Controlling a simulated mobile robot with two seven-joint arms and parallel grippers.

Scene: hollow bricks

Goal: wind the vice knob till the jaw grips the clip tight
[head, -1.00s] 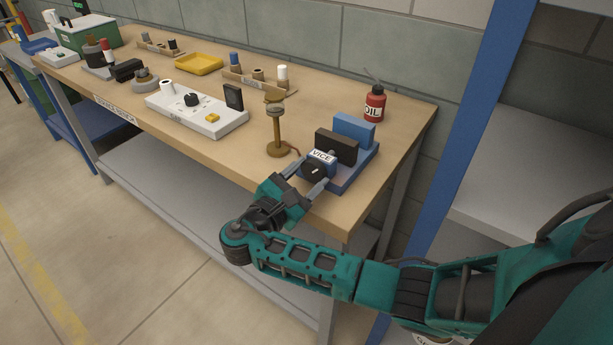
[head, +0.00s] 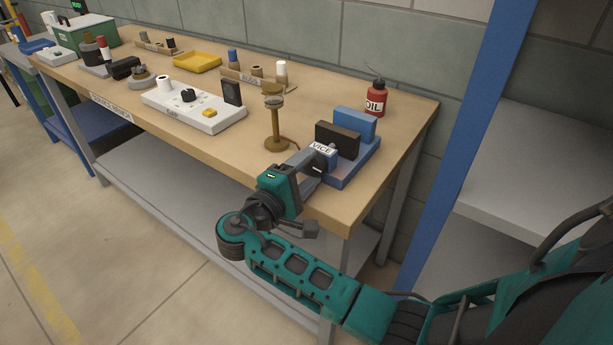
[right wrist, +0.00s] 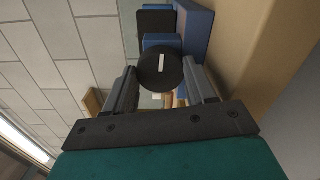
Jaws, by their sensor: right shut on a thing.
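The vice (head: 352,174) stands at the near right corner of the bench, with a blue base, a blue back jaw (head: 355,124) and a smaller blue front jaw (head: 323,150) labelled VICE. A dark upright block (head: 338,138), apparently the clip, stands between the jaws. Whether the front jaw touches it cannot be told. My left gripper is out of view.
A brass-coloured stand (head: 275,122) is close left of my right gripper. A red oil can (head: 376,100) stands behind the vice. A white panel (head: 205,118) and a yellow tray (head: 197,62) lie farther left. A blue post (head: 450,120) rises at right.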

